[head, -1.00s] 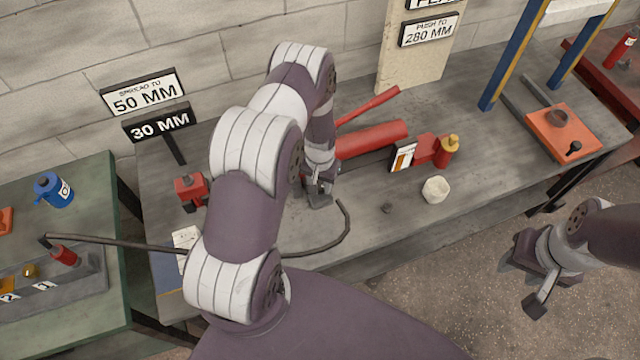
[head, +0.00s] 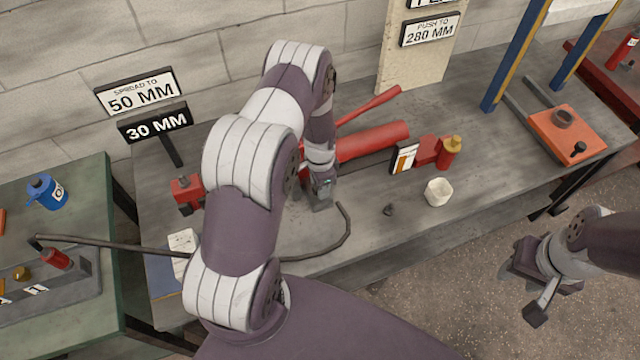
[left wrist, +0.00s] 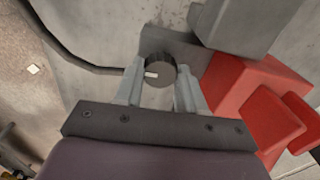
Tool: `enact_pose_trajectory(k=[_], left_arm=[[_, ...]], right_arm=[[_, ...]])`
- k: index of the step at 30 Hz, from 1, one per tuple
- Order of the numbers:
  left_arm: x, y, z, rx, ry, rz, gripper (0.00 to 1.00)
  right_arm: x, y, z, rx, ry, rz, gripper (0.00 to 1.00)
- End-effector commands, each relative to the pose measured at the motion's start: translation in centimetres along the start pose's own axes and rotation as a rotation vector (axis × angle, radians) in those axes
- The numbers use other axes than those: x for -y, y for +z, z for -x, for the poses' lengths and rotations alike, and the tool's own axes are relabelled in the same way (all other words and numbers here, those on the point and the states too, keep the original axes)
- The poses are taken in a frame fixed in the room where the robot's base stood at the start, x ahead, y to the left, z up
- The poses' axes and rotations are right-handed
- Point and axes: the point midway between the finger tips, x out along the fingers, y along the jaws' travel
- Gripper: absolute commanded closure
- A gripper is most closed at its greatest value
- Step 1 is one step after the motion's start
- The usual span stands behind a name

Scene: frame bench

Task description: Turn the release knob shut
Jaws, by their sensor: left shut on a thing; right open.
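The release knob (left wrist: 160,70), a dark round cap with a white mark, sits in front of a grey block in the left wrist view. The white mark points left in that view. My left gripper (left wrist: 158,84) has a finger on each side of the knob and is shut on it. In the head view my left gripper (head: 321,198) is low at the near end of the red pump cylinder (head: 370,140), and the knob is hidden there. My right gripper (head: 532,282) is open and empty, off the bench's front edge at the right.
A black hose (head: 345,235) curves over the bench close to my left gripper.

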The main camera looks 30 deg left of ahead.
Motion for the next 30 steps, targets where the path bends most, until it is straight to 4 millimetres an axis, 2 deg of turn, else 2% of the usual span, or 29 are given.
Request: enact_pose_trajectory(k=[20, 21, 22, 23, 30], left_arm=[[0.15, -0.07, 0.16, -0.002, -0.003, -0.054, 0.91], [0.15, -0.08, 0.15, -0.002, -0.003, -0.054, 0.48], [0.14, -0.07, 0.15, -0.002, -0.003, -0.054, 0.38], [0.13, -0.06, 0.14, -0.002, -0.003, -0.054, 0.35], [0.07, -0.03, 0.08, -0.001, -0.002, -0.053, 0.35]], right_arm=[[0.0, 0.01, -0.11, 0.0, 0.0, 0.0, 0.57], [0.0, 0.01, -0.11, 0.0, 0.0, 0.0, 0.57], [0.0, 0.01, -0.12, 0.0, 0.0, 0.0, 0.57], [0.0, 0.01, -0.12, 0.0, 0.0, 0.0, 0.57], [0.0, 0.01, -0.14, 0.0, 0.0, 0.0, 0.57]])
